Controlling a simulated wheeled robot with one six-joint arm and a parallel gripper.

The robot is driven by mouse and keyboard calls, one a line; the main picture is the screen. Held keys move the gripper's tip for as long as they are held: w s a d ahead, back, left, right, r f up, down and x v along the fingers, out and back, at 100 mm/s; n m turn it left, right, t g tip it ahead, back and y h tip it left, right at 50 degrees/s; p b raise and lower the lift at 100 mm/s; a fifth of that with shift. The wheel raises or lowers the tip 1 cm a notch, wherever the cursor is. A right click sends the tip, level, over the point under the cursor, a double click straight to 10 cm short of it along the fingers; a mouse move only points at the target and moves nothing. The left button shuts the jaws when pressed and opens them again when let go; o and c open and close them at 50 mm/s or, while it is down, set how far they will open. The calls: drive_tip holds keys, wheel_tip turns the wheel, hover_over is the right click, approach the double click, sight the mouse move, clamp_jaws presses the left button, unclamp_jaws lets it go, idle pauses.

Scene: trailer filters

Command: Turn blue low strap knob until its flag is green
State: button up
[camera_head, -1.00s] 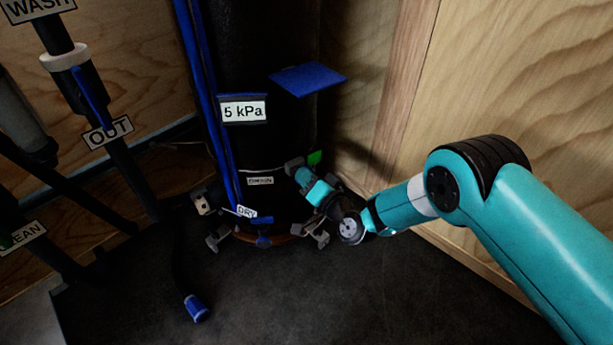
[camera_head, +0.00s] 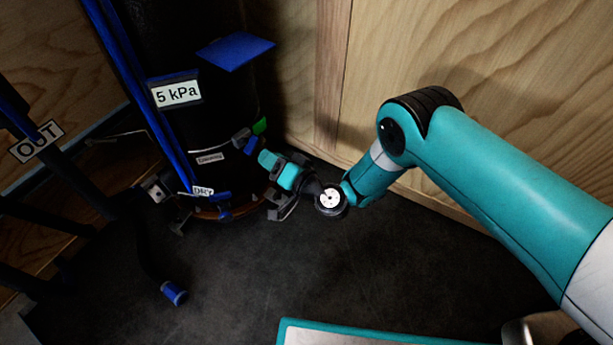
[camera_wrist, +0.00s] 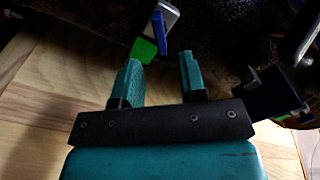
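The blue strap knob (camera_head: 242,138) is on the right side of the black cylinder, low down. Its flag (camera_head: 260,125) shows green beside it. In the wrist view the blue knob (camera_wrist: 159,31) and the green flag (camera_wrist: 144,49) lie just beyond my fingertips. My gripper (camera_head: 266,161) is just below and to the right of the knob in the head view. In the wrist view my gripper (camera_wrist: 158,62) has its two teal fingers apart with nothing between them. The knob is clear of the fingers.
The black cylinder (camera_head: 176,55) bears a 5 kPa label (camera_head: 177,93) and a jutting blue plate (camera_head: 236,50). A blue handle (camera_head: 224,205) is low on its front by the DRY label (camera_head: 203,191). A wooden wall (camera_head: 400,50) stands close at right. The dark floor (camera_head: 240,270) in front is mostly clear.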

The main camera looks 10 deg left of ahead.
drive_tip(key=p+v, duration=1.1)
drive_tip(key=p, duration=0.7)
drive_tip(key=shift+d, duration=0.1)
